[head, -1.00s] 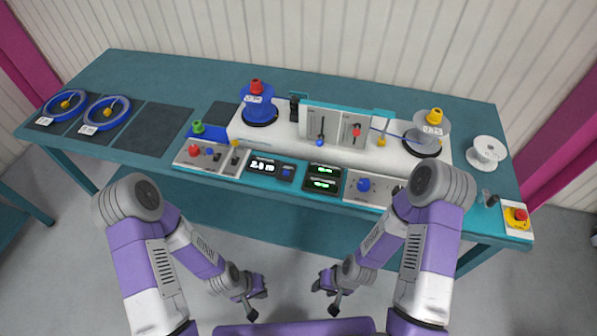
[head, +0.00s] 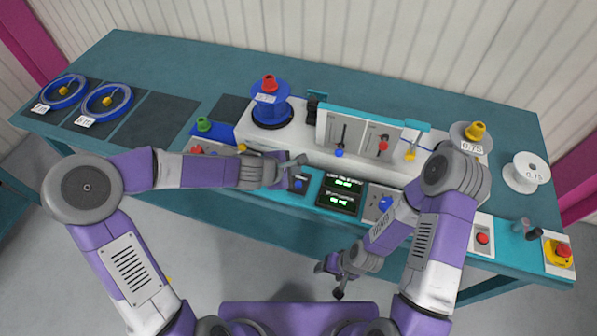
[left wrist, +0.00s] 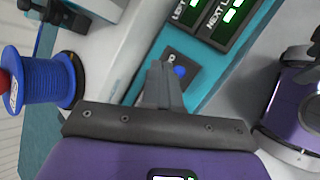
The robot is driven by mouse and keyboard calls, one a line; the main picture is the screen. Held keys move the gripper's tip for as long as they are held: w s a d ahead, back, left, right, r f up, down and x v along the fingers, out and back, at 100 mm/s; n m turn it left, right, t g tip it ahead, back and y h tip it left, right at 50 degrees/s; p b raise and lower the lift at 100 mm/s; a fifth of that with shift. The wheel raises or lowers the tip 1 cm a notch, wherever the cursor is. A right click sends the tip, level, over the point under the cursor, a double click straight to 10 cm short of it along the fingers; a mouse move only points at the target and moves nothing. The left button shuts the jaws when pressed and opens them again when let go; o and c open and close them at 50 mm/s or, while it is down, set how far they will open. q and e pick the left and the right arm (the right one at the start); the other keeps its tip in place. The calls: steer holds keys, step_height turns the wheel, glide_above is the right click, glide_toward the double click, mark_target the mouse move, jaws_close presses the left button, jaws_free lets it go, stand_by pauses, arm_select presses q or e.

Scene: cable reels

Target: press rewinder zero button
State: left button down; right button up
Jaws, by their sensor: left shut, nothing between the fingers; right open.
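The blue zero button (head: 298,185) sits on a dark panel at the front of the rewinder bench, and also shows in the left wrist view (left wrist: 181,71). My left gripper (head: 300,162) reaches over the bench front just behind and above the button. In the left wrist view its shut fingertips (left wrist: 158,68) are beside the button and appear apart from it; contact is hard to tell. My right gripper (head: 328,282) is open and empty, in front of the bench.
A two-line green display (head: 340,193) is right of the button. A blue reel (head: 270,105) stands behind my left gripper. Levers (head: 340,152) rise from an upright panel. A yellow-and-red stop button (head: 561,252) is at the far right.

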arm_select(q)
steer(key=r, duration=0.1)
steer(key=w+d+r+n, duration=0.1)
steer(key=shift+w+r, duration=0.15)
steer(key=shift+r, duration=0.15)
arm_select(e)
steer(key=shift+w+f, duration=0.1)
steer(key=shift+w, duration=0.25)
arm_select(q)
steer(key=shift+f, duration=0.1)
arm_select(e)
steer(key=shift+f, duration=0.1)
arm_select(q)
steer(key=b, duration=0.8)
glide_above(297, 186)
step_height(297, 186, down, 8)
steer(key=shift+a+r, duration=0.1)
steer(key=shift+f+b, duration=0.45)
arm_select(e)
step_height(297, 186, down, 9)
steer(key=shift+r, duration=0.2)
arm_select(q)
steer(key=shift+f, duration=0.15)
arm_select(e)
steer(key=shift+f, duration=0.15)
arm_select(q)
steer(key=shift+f+b, duration=0.25)
steer(key=shift+b, duration=0.1)
arm_select(e)
steer(key=shift+f, duration=0.2)
